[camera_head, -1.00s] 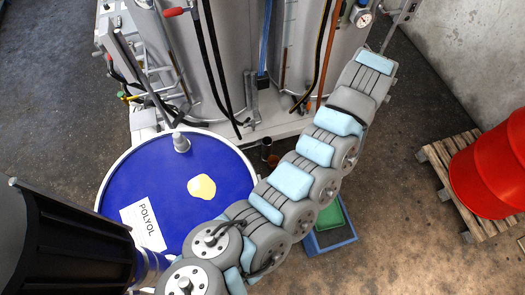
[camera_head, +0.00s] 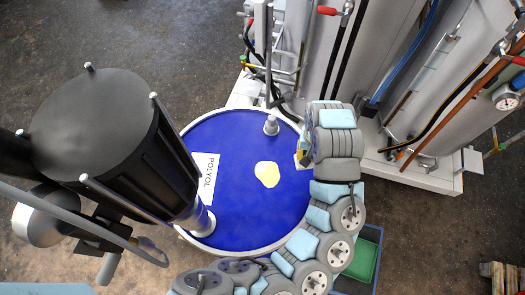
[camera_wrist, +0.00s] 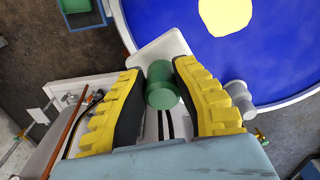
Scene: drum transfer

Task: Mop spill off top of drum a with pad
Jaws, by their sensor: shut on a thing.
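Drum a (camera_head: 235,205) has a round blue top with a pale rim and a white POLYOL label. A yellow spill (camera_head: 267,174) lies right of the middle of the top. It also shows at the top of the wrist view (camera_wrist: 225,14). My gripper (camera_head: 302,155) is at the drum's right edge, mostly hidden by my arm in the head view. In the wrist view my gripper (camera_wrist: 160,72) has its yellow-and-black fingers on either side of the green handle (camera_wrist: 162,94) of a whitish pad (camera_wrist: 160,47). The pad overlaps the drum's rim in that view, apart from the spill; its height is unclear.
A grey cap (camera_head: 271,126) stands up on the drum top near the back rim. A black cylindrical unit (camera_head: 110,130) with a metal tube stands at the drum's left. Steel tanks and pipes (camera_head: 410,80) stand behind. A blue crate with a green inside (camera_head: 362,262) is on the floor at right.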

